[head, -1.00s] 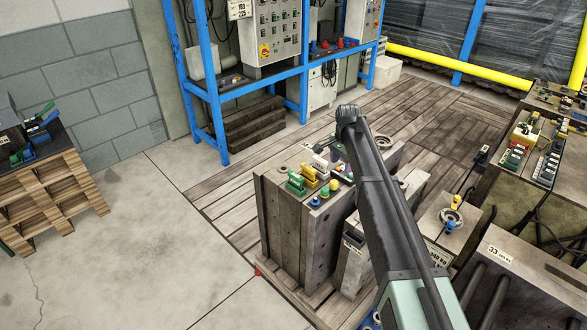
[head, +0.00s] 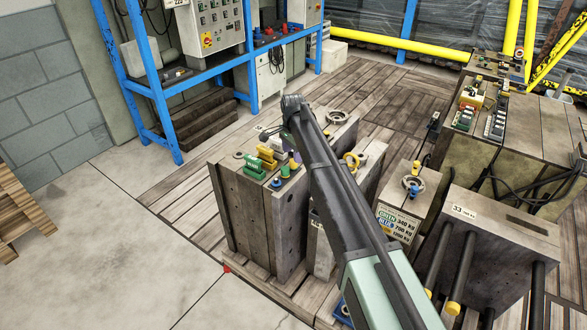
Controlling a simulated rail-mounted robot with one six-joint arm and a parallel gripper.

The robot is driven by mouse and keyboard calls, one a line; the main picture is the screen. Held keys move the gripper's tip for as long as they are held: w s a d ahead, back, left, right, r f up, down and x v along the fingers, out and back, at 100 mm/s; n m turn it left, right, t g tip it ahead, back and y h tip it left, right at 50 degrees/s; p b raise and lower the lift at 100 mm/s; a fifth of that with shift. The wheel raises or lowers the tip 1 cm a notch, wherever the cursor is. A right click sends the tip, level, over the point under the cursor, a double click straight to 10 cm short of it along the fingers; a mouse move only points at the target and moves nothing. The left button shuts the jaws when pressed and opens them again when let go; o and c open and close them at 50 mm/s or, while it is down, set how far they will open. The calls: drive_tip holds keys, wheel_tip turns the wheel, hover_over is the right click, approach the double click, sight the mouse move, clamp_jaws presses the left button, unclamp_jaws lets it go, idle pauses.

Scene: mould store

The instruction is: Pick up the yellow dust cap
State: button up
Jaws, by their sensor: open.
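Another yellow piece (head: 416,168) stands on a mould to the right. My gripper (head: 289,138) hangs from the arm's end above the block, a little behind the small caps. It looks open and empty; my arm partly hides it and the block's top.
A yellow ring (head: 352,160) is on the block right of my arm. A labelled mould (head: 398,218) and a rod-bearing mould (head: 490,235) stand further right. A blue-framed rack (head: 160,95) is behind left. The concrete floor (head: 120,255) at front left is clear.

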wheel_tip(320, 180, down, 4)
drive_tip(key=b, duration=0.3)
drive_tip(key=shift+f, duration=0.25)
drive_tip(key=shift+r, duration=0.25)
drive_tip(key=c, duration=1)
wheel_tip(320, 180, up, 20)
drive_tip(key=p, duration=2)
